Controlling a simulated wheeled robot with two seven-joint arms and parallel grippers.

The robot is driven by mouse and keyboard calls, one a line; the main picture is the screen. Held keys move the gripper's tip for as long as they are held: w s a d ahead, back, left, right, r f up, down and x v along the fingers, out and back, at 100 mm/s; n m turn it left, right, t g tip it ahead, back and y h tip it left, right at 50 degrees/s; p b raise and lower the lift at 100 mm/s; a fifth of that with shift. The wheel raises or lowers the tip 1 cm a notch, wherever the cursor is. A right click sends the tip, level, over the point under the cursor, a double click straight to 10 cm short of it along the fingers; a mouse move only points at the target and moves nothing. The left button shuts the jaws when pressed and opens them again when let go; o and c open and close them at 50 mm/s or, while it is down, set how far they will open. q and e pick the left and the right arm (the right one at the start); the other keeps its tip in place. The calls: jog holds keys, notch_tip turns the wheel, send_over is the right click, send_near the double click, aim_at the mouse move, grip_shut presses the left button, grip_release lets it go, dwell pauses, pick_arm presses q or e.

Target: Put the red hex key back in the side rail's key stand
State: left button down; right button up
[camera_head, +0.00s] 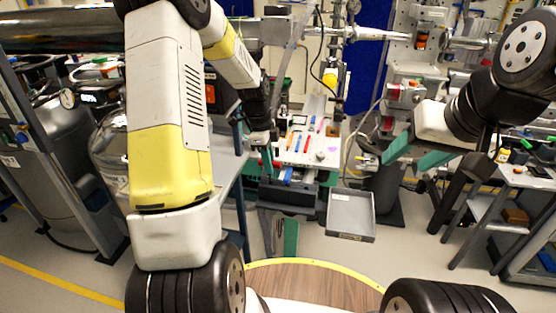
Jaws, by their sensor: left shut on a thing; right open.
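My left gripper (267,158) reaches over the near left edge of the bench, with its green fingers pointing down. It is shut on a small thin thing, seemingly the red hex key; the fingers hide most of it and its tilt cannot be told. A dark rail with small coloured pieces (290,196) lies just below and right of this gripper; I cannot make out clearly which part is the key stand. My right gripper (418,155) is open and empty, with its green fingers apart, well to the right of the bench.
The white bench top (318,155) holds several small coloured tools. A grey shallow tray (351,214) sits low in front of it. A round wooden top with a yellow edge (310,278) is nearest me. A side table (525,178) stands at the right.

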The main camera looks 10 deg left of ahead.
pick_arm(q)
jog(key=shift+f, duration=1.45)
jog(key=shift+f, duration=0.2)
jog(key=c, duration=1.4)
grip_release()
jog(key=shift+o, duration=0.2)
